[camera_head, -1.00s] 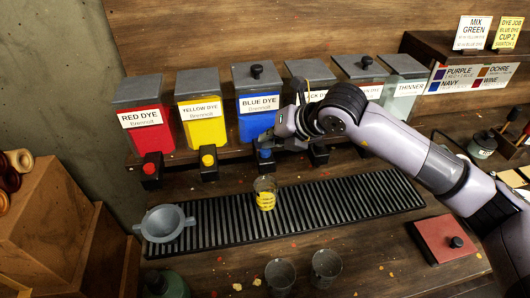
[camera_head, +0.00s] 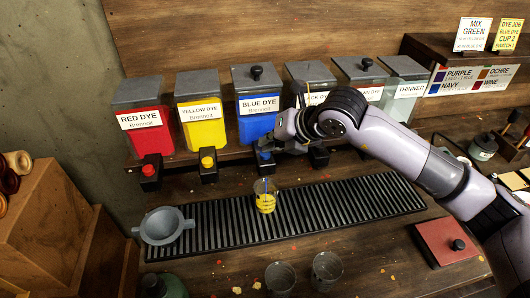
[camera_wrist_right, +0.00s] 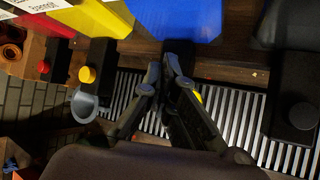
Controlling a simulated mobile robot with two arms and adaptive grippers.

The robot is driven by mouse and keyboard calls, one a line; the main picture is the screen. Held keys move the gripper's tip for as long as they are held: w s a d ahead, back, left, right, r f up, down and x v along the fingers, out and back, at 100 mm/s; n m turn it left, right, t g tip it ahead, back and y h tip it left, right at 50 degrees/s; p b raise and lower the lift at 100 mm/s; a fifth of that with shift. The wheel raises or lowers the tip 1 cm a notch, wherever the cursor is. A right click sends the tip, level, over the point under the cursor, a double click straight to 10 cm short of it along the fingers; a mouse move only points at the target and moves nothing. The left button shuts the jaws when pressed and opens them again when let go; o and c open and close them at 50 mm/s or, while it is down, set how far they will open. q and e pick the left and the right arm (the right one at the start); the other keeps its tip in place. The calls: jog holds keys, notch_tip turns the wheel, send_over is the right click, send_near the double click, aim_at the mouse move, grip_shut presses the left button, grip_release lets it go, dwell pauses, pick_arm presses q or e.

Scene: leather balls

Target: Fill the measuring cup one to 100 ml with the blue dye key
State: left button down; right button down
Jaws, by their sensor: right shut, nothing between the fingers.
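The blue dye container (camera_head: 257,105) stands in the row at the back; it also shows in the wrist view (camera_wrist_right: 180,15). Its blue key (camera_head: 265,155) shows just below my right gripper (camera_head: 270,142). The gripper is shut and empty, with its fingertips at the blue key; whether they touch it I cannot tell. In the wrist view the fingers (camera_wrist_right: 165,65) hide the key. A clear measuring cup (camera_head: 265,196) with yellow on its lower part stands upright on the slatted rack below the blue outlet. A bluish trace shows inside it; its level is too small to read. My left gripper is out of view.
Red (camera_head: 143,118) and yellow (camera_head: 201,112) dye containers stand left of the blue one, more containers to its right. A grey bowl (camera_head: 163,226) sits on the black rack (camera_head: 350,205). Two clear cups (camera_head: 280,277) (camera_head: 326,268) stand in front. A red pad (camera_head: 440,240) lies right.

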jog(key=shift+f+b, duration=0.3)
jog(key=shift+r, duration=0.15)
dwell(2.2)
jog(key=shift+r, duration=0.85)
jog(key=shift+r+p, duration=1.2)
jog(key=shift+r, duration=1.35)
jog(key=shift+d+f, duration=0.1)
jog(key=shift+f, duration=0.05)
